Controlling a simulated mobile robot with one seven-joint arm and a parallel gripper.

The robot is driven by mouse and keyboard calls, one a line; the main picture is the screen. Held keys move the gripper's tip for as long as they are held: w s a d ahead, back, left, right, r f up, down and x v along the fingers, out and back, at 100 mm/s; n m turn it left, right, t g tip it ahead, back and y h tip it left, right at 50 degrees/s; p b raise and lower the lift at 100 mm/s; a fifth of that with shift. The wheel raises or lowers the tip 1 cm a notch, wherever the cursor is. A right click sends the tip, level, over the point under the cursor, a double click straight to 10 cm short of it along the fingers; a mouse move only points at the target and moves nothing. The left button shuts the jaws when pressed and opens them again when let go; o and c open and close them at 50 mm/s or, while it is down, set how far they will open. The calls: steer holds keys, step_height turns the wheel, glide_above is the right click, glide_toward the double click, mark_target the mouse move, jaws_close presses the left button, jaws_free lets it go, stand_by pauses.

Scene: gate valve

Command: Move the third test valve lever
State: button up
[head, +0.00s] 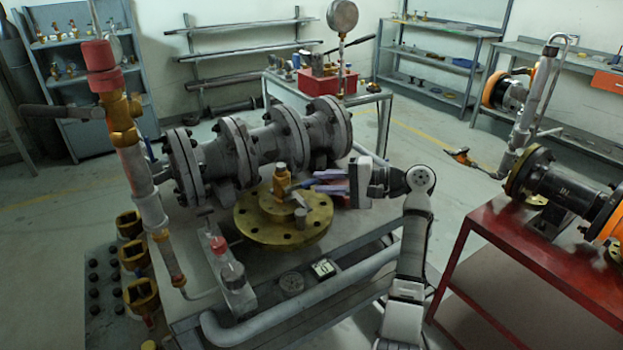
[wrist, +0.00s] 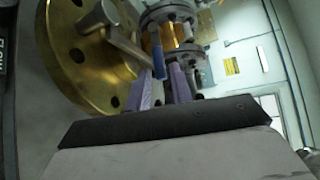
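A brass valve (head: 281,180) stands on a round brass flange (head: 260,226) on the middle bench. Its blue-ended lever (head: 299,186) points right toward my gripper (head: 316,181). In the wrist view the blue lever end (wrist: 155,55) shows between the purple fingers of my gripper (wrist: 163,76). The fingers are apart, with a gap around the lever end in the picture. I cannot tell whether either finger touches it. No marking shows which lever is the third.
A large grey flanged pipe (head: 235,150) lies behind the brass flange. A tall pipe with a red-topped valve (head: 101,65) stands left. A small red-capped fitting (head: 218,244) is in front. A red bench (head: 530,255) stands right, with open floor between.

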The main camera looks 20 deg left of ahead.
mark_target(316, 182)
steer(key=shift+s+a+f, duration=0.1)
steer(key=shift+a+f, duration=0.05)
steer(key=shift+a, duration=0.75)
steer(key=shift+s+a+f, duration=0.1)
steer(key=shift+a, duration=0.75)
jaws_close()
